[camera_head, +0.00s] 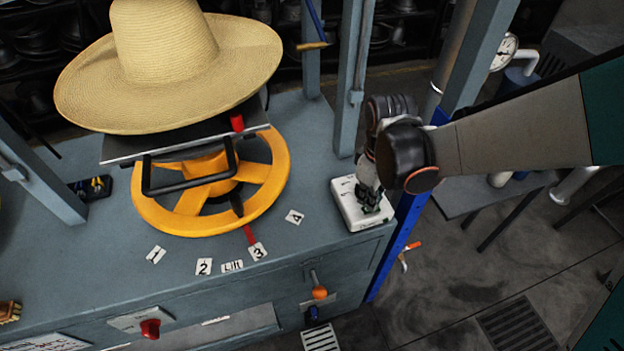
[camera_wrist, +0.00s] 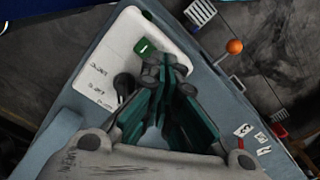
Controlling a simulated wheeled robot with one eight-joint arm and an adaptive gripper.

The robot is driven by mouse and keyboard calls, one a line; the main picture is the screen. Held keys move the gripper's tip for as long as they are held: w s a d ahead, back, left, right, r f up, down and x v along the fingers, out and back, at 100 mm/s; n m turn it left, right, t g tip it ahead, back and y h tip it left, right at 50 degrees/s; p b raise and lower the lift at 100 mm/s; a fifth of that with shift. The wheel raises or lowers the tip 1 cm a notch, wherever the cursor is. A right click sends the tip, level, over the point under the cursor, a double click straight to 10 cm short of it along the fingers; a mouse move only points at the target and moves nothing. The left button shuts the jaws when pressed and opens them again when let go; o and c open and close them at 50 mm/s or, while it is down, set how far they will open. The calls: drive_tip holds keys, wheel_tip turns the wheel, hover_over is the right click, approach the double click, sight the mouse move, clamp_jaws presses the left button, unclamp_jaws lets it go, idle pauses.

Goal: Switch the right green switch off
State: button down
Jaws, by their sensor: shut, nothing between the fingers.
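A white switch box (camera_head: 348,205) sits on the right end of the grey bench top. It also shows in the wrist view (camera_wrist: 110,52), with small printed labels on it. A green switch (camera_wrist: 145,47) is near one edge of the box in the wrist view. A dark round part (camera_wrist: 124,83) lies farther along the box, partly beside my fingers. My gripper (camera_head: 369,204) is shut and empty, pointing down over the box. In the wrist view its fingertips (camera_wrist: 166,68) are right next to the green switch; whether they touch it I cannot tell. My gripper hides part of the box.
A yellow wheel (camera_head: 275,190) stands left of the box, under a straw hat (camera_head: 165,60). A blue-grey post (camera_head: 352,80) rises behind the box. An orange-knobbed lever (camera_head: 320,293) and a red knob (camera_head: 150,328) are on the bench front. Number labels lie on the bench top.

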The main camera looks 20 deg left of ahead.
drive_tip(key=shift+f+b, duration=0.9)
drive_tip(key=shift+f, duration=0.2)
idle(0.6)
drive_tip(key=shift+r+p, duration=2.55)
drive_tip(key=shift+r, duration=1)
